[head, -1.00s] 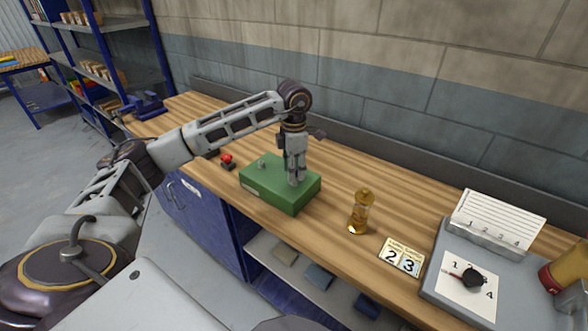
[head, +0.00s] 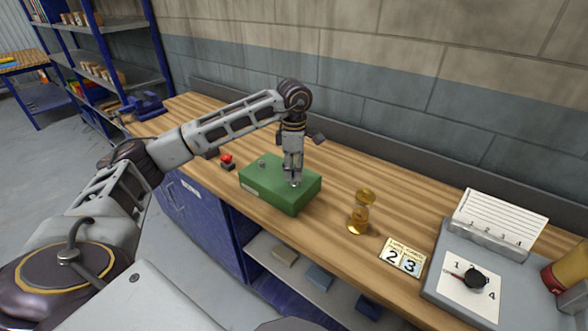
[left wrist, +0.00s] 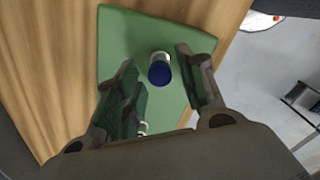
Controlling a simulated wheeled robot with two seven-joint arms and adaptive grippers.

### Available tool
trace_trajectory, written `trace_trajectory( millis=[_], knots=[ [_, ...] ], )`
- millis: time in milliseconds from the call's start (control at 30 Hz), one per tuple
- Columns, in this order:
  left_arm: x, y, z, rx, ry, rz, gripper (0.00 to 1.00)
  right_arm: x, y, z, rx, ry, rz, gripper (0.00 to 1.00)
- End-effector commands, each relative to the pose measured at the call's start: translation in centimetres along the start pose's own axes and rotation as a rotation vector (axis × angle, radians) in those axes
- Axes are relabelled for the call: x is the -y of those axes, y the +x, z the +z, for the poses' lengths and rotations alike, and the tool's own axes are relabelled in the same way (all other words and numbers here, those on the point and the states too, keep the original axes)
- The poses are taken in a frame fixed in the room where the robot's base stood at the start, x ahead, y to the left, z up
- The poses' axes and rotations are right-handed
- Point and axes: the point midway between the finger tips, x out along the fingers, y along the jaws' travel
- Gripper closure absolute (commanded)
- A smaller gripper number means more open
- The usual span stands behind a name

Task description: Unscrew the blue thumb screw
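The blue thumb screw (left wrist: 159,72) stands on the green block (left wrist: 120,40) in the left wrist view, its round blue head on a pale collar. My left gripper (left wrist: 157,58) is open, with one finger on each side of the screw and a gap showing at both sides. In the head view the gripper (head: 294,181) points down over the right part of the green block (head: 270,182) and hides the blue head. A small grey fitting (head: 262,163) sits on the block's left part. My right gripper is in neither view.
A red button (head: 227,159) stands left of the block. The wooden bench (head: 335,170) is clear behind the block.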

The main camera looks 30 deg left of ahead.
Motion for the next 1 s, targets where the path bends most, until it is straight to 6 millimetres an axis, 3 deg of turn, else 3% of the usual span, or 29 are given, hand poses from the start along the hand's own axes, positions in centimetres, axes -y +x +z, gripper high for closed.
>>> trace_trajectory(
  millis=[500, 1000],
  knots=[
    [-0.03, 0.05, -0.01, 0.000, 0.269, 0.000, 0.61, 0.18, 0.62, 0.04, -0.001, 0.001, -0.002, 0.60],
    [0.04, 0.05, 0.17, 0.000, 0.284, 0.000, 0.61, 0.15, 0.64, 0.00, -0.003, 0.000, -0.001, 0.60]
  ],
)
